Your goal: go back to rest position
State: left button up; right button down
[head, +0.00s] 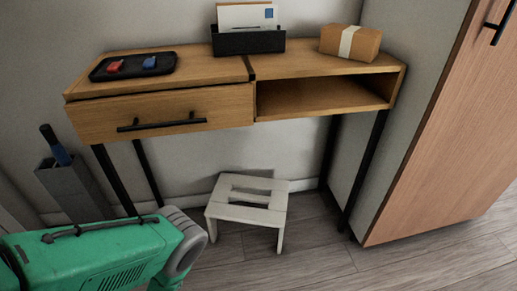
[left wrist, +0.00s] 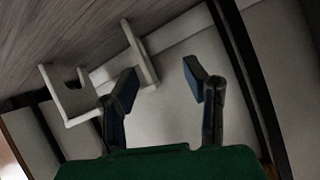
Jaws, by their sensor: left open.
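My left arm (head: 100,255) comes in low at the left of the head view, in front of the wooden desk, and its gripper is out of that view. In the left wrist view my left gripper (left wrist: 163,92) shows two dark fingers spread apart with nothing between them. A white step stool (left wrist: 75,98) shows beyond the fingers at the left of that view. My right gripper is in neither view.
The desk (head: 170,108) has a shut drawer and an open shelf. On it are a black tray (head: 105,75) with red and blue items, a letter holder (head: 248,43) and a parcel (head: 335,52). The stool (head: 247,207) stands below. A cabinet (head: 450,150) is right.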

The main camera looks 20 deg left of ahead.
pick_arm(q)
jog(key=s+d+r+m+g+h, duration=0.1)
jog(key=s+d+r+g, duration=0.3)
jog(key=r, duration=0.3)
jog(key=s+d+r+g+h, duration=0.25)
jog(key=s+d+r, duration=0.2)
jog(key=r, duration=0.25)
jog(key=s+d+r+m+g+h, duration=0.1)
jog(key=s+d+r+g, duration=0.3)
jog(key=d+r, duration=0.3)
notch_tip(320, 180, up, 18)
jog(key=a+p, duration=0.1)
jog(key=p, duration=1.7)
jog(key=shift+w+a+r, duration=0.2)
jog(key=shift+w+a, duration=0.1)
jog(key=shift+f, duration=0.1)
jog(key=shift+c, duration=0.9)
jog(key=shift+s, duration=0.15)
